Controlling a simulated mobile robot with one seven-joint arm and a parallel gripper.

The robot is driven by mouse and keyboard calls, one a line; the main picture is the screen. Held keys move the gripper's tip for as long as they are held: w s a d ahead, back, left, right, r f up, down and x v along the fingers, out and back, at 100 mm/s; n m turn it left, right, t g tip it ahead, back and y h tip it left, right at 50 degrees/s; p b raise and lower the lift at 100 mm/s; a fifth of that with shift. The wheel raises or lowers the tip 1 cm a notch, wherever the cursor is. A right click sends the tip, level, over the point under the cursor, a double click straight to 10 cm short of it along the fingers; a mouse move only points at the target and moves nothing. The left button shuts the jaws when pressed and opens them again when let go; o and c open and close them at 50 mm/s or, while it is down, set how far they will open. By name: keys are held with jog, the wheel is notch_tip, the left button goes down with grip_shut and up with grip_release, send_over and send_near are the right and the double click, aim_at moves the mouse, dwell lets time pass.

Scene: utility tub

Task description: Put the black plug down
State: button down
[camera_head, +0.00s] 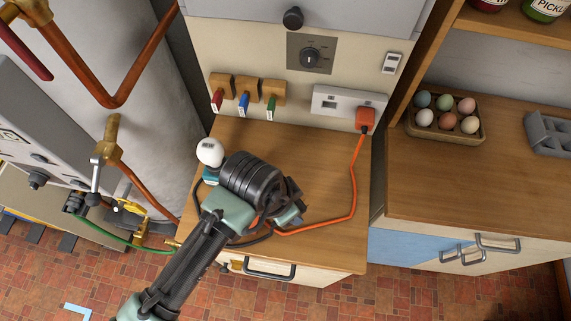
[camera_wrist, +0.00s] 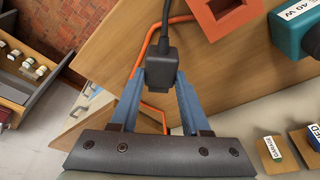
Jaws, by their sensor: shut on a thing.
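The black plug (camera_wrist: 161,70) is in the wrist view, between the two blue-grey fingers of my gripper (camera_wrist: 160,92). The fingers are shut on it, and its black cord runs up out of the picture. Wooden counter shows behind the plug; I cannot tell whether the plug touches it. In the head view, my arm's dark wrist covers the middle of the wooden counter (camera_head: 330,180) and hides the plug. Part of a black cord (camera_head: 250,240) shows near the counter's front edge.
An orange box with a square recess (camera_wrist: 208,22) and a teal item labelled 40 W (camera_wrist: 293,27) are near the plug. An orange cord (camera_head: 353,185) crosses the counter from an orange plug (camera_head: 365,119). A white bulb (camera_head: 209,152) is left of my wrist. The counter's right side is mostly clear.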

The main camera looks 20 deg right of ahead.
jog(key=shift+f, duration=2.6)
jog(key=shift+f, duration=0.1)
jog(key=shift+c, duration=1.9)
grip_release()
